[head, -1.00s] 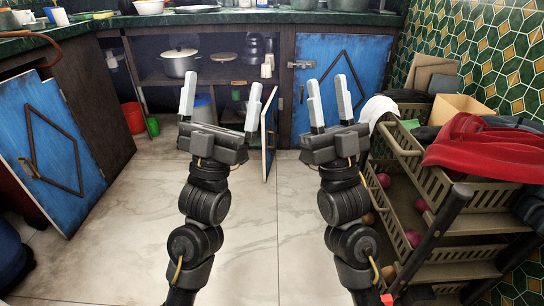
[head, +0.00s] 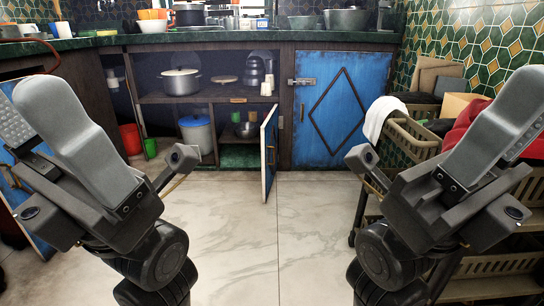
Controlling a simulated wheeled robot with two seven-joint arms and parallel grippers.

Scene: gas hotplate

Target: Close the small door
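The small door (head: 268,150) is a narrow panel with a blue face and pale edge, low in the middle of the cabinet. It stands swung out toward me, seen nearly edge-on, with its lower compartment (head: 238,155) exposed. My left gripper (head: 75,130) is large and close at the left of the head view. My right gripper (head: 505,125) is close at the right. Both are well apart from the small door.
A larger blue door (head: 343,105) at the right of the cabinet is shut. Another blue door (head: 42,240) at the left is mostly hidden by my arm. A basket rack (head: 410,140) stands at the right. The tiled floor (head: 275,240) between my arms is clear.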

